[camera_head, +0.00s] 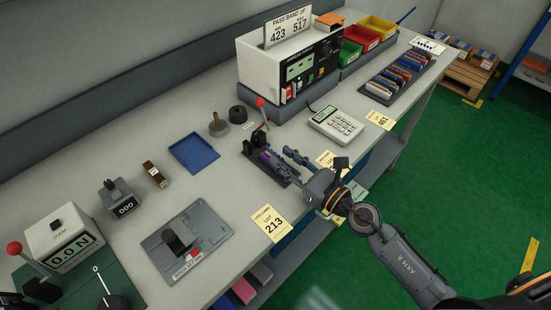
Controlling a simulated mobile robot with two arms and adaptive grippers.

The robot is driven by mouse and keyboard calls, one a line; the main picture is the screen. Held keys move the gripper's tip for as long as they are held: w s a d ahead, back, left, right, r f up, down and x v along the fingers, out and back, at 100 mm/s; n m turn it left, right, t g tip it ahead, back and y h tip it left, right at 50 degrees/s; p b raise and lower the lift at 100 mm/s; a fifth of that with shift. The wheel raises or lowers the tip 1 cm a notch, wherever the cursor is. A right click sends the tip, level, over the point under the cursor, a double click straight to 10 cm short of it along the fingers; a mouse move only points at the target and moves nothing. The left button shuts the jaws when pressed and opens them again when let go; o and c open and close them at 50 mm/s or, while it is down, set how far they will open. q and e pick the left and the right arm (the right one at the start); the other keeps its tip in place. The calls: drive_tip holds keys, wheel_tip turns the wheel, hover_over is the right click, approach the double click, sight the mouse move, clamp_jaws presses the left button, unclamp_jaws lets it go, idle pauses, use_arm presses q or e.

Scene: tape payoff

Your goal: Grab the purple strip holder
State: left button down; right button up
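The purple strip holder (273,161) shows as a small purple piece on a dark stand (254,162) near the middle of the bench. My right gripper (277,157) comes in from the right, low over the stand. Its two fingers appear spread apart, close to the purple piece and partly covering it. I cannot tell whether they touch it. My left gripper cannot be made out.
A red-knobbed lever (260,103) rises just behind the stand. A white tester (288,65), a calculator (336,124) and a rack of coloured strips (399,79) stand farther back. A blue tray (194,152) and a grey plate (187,240) lie left.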

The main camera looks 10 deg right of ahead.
sight(275, 152)
drive_tip(key=x, duration=0.3)
drive_tip(key=shift+w+a+f+p, duration=0.1)
drive_tip(key=shift+w+a+p, duration=0.05)
drive_tip(key=shift+a+p, duration=0.2)
drive_tip(key=shift+c, duration=0.2)
clamp_jaws()
